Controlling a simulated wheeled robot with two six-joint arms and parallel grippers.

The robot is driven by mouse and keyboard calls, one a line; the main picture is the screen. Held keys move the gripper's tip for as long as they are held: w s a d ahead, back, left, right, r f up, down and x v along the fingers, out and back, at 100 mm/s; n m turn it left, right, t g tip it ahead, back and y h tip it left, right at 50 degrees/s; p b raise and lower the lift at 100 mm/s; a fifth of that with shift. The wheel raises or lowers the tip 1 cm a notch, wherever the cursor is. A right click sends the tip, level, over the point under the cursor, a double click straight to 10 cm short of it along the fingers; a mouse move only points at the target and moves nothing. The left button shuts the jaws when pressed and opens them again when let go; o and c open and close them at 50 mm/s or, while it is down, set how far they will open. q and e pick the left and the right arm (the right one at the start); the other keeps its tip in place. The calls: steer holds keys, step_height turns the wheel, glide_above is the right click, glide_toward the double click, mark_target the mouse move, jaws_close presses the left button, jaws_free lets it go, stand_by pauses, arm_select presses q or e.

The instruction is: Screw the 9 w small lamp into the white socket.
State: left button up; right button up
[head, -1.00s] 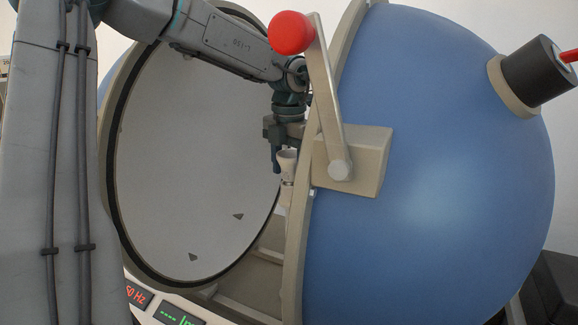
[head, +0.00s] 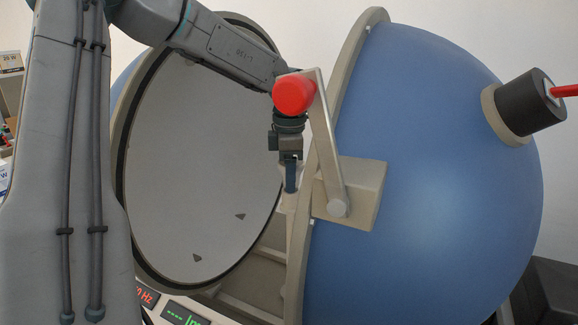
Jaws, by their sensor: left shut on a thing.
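My left gripper (head: 290,176) points down inside the opening of the blue sphere, by the right half's rim. It is shut on a small pale thing, most likely the small lamp; a dark finger covers most of it. A pale post (head: 284,204), probably the white socket, stands just below the fingertips. I cannot tell whether the lamp touches it or sits in it. No wattage mark is readable there. My right gripper is not in view.
The blue right half (head: 430,150) with its lever, red knob (head: 294,96) and pale block (head: 365,190) stands close right of the gripper. The white inner face (head: 200,150) is at left. Lit displays (head: 182,316) are below. Boxes show at far left.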

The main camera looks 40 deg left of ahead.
arm_select(q)
steer(key=m+p, duration=0.3)
steer(key=m, duration=0.4)
steer(key=shift+w+r, duration=0.1)
steer(key=m+p, duration=0.2)
steer(key=m, duration=0.4)
steer(key=shift+w+m, duration=0.1)
steer(key=shift+m, duration=0.6)
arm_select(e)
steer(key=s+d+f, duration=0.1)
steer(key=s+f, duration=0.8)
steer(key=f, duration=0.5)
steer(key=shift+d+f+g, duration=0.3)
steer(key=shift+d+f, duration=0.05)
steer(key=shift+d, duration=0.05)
arm_select(q)
steer(key=o, duration=0.9)
steer(key=shift+c, duration=0.2)
steer(key=shift+f, duration=0.2)
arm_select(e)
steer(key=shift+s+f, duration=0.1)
